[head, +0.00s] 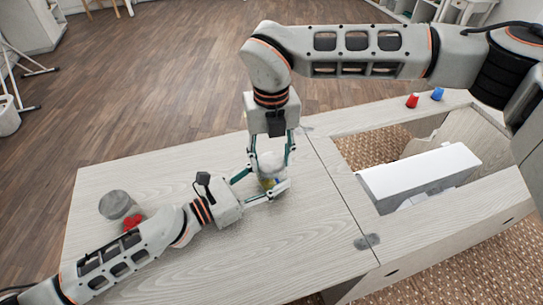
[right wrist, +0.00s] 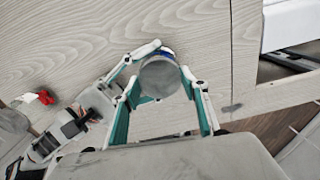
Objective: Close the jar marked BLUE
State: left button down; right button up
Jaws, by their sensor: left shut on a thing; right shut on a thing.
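A small jar (head: 270,183) with yellow and blue showing in it stands on the wooden cabinet top. My left gripper (head: 268,190) is shut on the jar from the left side. My right gripper (head: 269,162) comes down from above and is shut on a pale grey round lid (head: 268,160), directly over the jar. In the right wrist view the lid (right wrist: 160,78) covers most of the jar, with a blue edge (right wrist: 167,53) showing past it. I cannot tell whether the lid touches the rim. No marking is legible.
A grey round container (head: 114,204) and a red object (head: 132,221) are at the left of the cabinet top (head: 310,230). A white sewing machine (head: 420,170) sits in the opening at right. A red spool (head: 412,101) and a blue spool (head: 437,94) stand on the back edge.

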jog(key=m, duration=0.3)
jog(key=shift+m, duration=0.4)
jog(key=m, duration=0.4)
jog(key=o, duration=1.3)
notch_tip(320, 180, up, 12)
pick_arm(q)
jog(key=c, duration=0.9)
grip_release()
